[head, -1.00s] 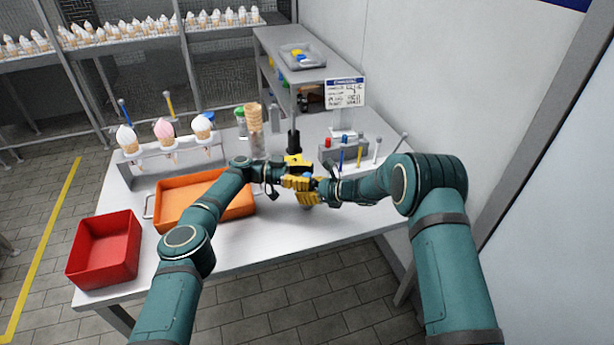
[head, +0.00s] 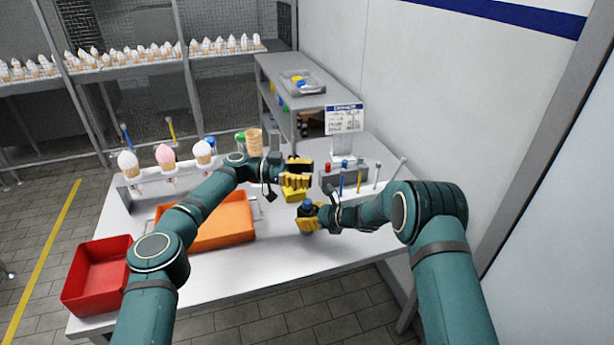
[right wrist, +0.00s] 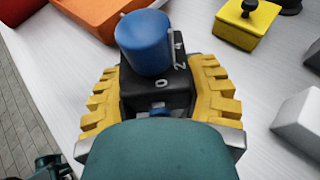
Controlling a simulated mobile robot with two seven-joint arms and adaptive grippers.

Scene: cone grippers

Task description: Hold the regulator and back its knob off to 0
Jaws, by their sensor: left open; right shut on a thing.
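The regulator (right wrist: 158,92) is a black block with a blue knob (right wrist: 144,42) on top. The figures 0, 2 and 4 show on its top face beside the knob; I cannot surely tell which one the knob points at. My right gripper (head: 308,219) is shut on the regulator's body, with yellow ribbed fingers on both sides of it in the right wrist view. The knob also shows in the head view (head: 306,205), above those fingers. My left gripper (head: 299,173) is open and empty, higher up and apart from the knob.
A yellow box (right wrist: 247,22) with a black knob stands behind the regulator. An orange tray (head: 224,238) and a red bin (head: 98,275) are to the left. A grey rack (head: 342,178) and a sign (head: 344,120) stand at the back right. The front table is clear.

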